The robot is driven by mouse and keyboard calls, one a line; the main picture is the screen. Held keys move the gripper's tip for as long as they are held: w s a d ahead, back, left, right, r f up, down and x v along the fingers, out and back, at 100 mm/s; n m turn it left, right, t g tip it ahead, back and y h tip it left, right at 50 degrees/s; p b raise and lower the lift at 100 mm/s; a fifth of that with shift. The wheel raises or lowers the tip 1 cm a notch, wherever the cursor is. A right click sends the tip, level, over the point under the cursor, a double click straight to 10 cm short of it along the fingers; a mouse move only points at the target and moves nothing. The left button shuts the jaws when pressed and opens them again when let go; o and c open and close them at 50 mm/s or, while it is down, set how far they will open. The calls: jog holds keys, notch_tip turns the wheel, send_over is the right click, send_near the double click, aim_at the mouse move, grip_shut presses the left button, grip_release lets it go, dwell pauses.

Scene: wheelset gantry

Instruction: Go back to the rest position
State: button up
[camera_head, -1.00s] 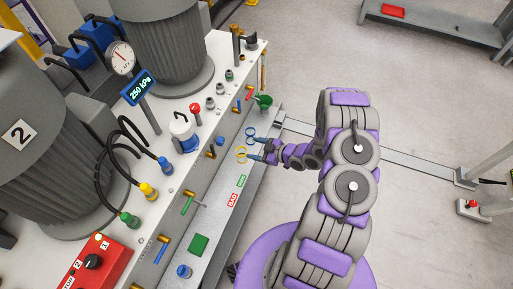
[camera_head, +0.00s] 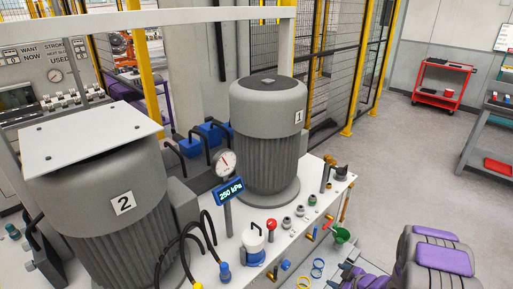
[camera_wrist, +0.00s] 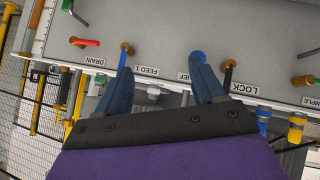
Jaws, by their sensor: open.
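My gripper (camera_wrist: 162,85) is open and empty in the wrist view, with its two dark blue fingers well apart. They point at the front panel of the bench (camera_wrist: 180,28). The labels FEED 1 (camera_wrist: 147,71) and LOCK (camera_wrist: 243,89) show near the fingers. A blue handle (camera_wrist: 197,56) is just behind the right fingertip; I cannot tell whether they touch. In the head view my gripper (camera_head: 346,275) is at the bottom edge, partly cut off, right of the blue ring (camera_head: 318,264) and yellow ring (camera_head: 304,283).
Motor 1 (camera_head: 268,140) and motor 2 (camera_head: 105,205) stand on the bench, with a gauge (camera_head: 224,163) and a 250 kPa display (camera_head: 230,190) between them. A red cart (camera_head: 442,84) and a grey shelf (camera_head: 488,135) stand at the right. The floor between is clear.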

jog(key=s+d+r+m+g+h, duration=0.1)
jog(key=s+d+r+m+h, duration=0.15)
jog(key=r, duration=0.45)
jog(key=s+d+r+m+g+h, duration=0.1)
jog(key=s+r+m+g+h, duration=0.15)
jog(key=r, duration=0.45)
jog(key=s+d+r+m+g+h, duration=0.1)
jog(key=s+d+r+h, duration=0.15)
jog(key=r, duration=0.45)
jog(key=s+a+r+m+g+y, duration=0.1)
jog(key=s+a+r+g, duration=0.1)
jog(key=s+a+r, duration=0.2)
jog(key=s+a+r+m+g+y, duration=0.1)
jog(key=s+a+r, duration=0.3)
jog(key=s+a, duration=0.7)
jog(key=s+a+r+m+g+y, duration=0.1)
jog(key=s+a, duration=0.6)
jog(key=s, duration=0.8)
notch_tip(320, 180, up, 4)
jog(key=shift+s+a+f+m+g, duration=0.15)
jog(key=shift+s+a+m+g, duration=0.2)
jog(key=shift+m+g, duration=0.65)
jog(key=shift+c, duration=0.2)
dwell(1.4)
